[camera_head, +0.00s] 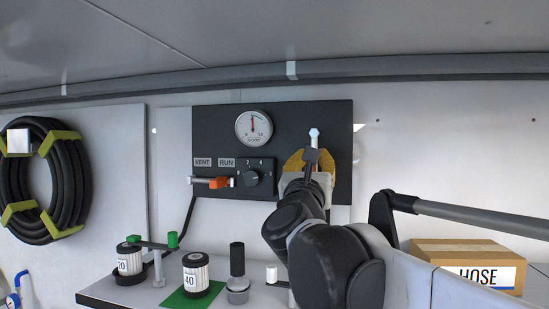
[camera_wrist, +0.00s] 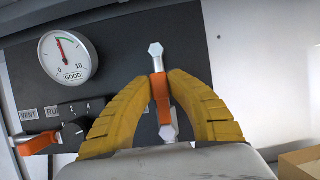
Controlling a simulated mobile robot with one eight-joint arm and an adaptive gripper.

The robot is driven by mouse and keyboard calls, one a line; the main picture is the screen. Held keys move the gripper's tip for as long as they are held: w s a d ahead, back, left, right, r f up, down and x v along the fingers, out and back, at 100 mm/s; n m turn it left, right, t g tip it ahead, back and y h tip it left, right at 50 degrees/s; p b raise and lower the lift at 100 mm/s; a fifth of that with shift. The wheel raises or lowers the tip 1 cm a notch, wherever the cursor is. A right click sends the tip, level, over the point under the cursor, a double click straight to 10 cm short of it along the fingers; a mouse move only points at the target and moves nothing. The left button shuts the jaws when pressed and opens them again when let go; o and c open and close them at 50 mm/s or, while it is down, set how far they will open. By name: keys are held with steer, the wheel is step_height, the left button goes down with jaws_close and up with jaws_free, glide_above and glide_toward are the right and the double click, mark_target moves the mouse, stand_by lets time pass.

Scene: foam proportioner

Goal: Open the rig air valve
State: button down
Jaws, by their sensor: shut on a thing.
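In the wrist view, my gripper (camera_wrist: 171,82) has its two yellow fingers closed around an upright orange valve handle (camera_wrist: 160,98). The handle lies roughly in line with a vertical metal pipe, whose hex-ended top (camera_wrist: 156,54) shows above it and whose lower fitting (camera_wrist: 168,133) shows below. In the head view, my gripper (camera_head: 309,160) is at the right side of the dark panel (camera_head: 300,113); it hides the handle, and only the pipe top (camera_head: 314,138) shows. I see no label on this valve.
A round gauge (camera_head: 253,127) reads about mid-scale. Left of my gripper are a selector knob (camera_head: 252,178) and a second orange handle (camera_head: 220,182) under the VENT and RUN labels. A shelf below holds canisters (camera_head: 196,274). A HOSE box (camera_head: 465,250) stands right.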

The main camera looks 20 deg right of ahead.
steer(key=c, duration=1.3)
jaws_free()
steer(key=shift+w, duration=0.1)
steer(key=v, duration=1.2)
